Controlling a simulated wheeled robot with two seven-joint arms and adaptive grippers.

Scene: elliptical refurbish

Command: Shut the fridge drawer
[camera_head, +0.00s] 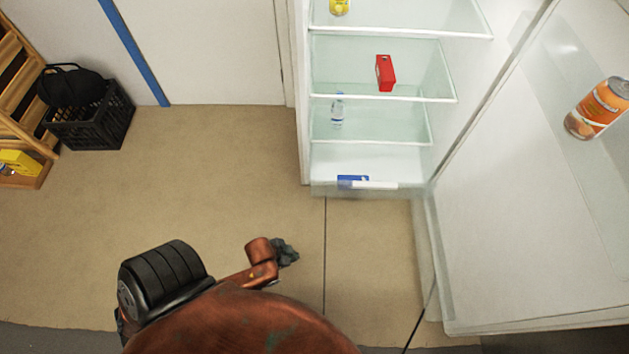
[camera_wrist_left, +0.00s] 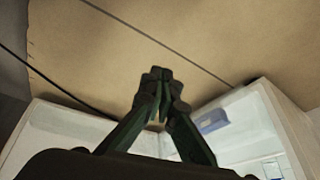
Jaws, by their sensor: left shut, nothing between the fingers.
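The fridge (camera_head: 305,100) stands open in the upper right of the head view. Its drawer (camera_head: 325,188) is at the bottom, a clear-walled bin with a blue item (camera_head: 352,181) and a white bar at its front. How far the drawer sticks out is hard to tell. My left gripper (camera_head: 286,252) is low over the floor, in front of and left of the drawer, apart from it. In the left wrist view the gripper (camera_wrist_left: 158,80) has its fingers together and empty. A blue item (camera_wrist_left: 212,121) shows there beyond the fingers, to the right. My right gripper is out of view.
The open fridge door (camera_head: 520,240) fills the right side, with an orange can (camera_head: 597,108) in its shelf. A red box (camera_head: 385,72) and a bottle (camera_head: 337,110) sit on the fridge shelves. A black crate (camera_head: 92,118) stands far left. The floor (camera_head: 210,190) between is clear.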

